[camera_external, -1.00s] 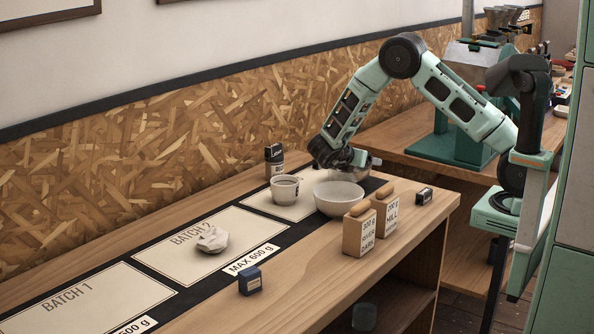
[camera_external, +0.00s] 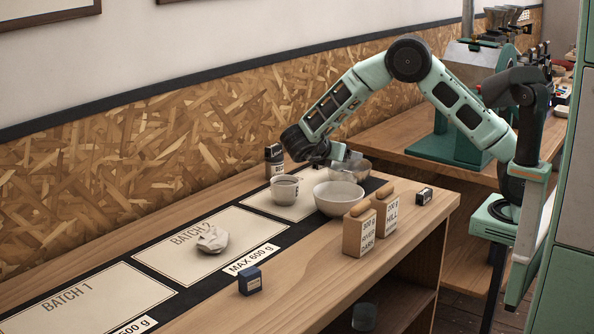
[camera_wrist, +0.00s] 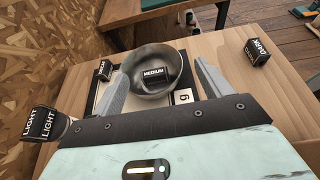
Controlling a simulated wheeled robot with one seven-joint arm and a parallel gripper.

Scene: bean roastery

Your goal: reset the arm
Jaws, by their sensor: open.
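My gripper (camera_external: 343,157) is above the back right part of the bench, close to a metal bowl (camera_external: 364,168). The wrist is tilted, with the gripper pointing to the right in the outside view. In the wrist view my gripper (camera_wrist: 161,70) has its two grey fingers wide apart. The metal bowl (camera_wrist: 153,91) shows beyond and between them, with a black block marked MEDIUM (camera_wrist: 154,75) in it. I see nothing held between the fingers. Whether a finger touches the bowl is unclear.
Air above the left bench is clear.

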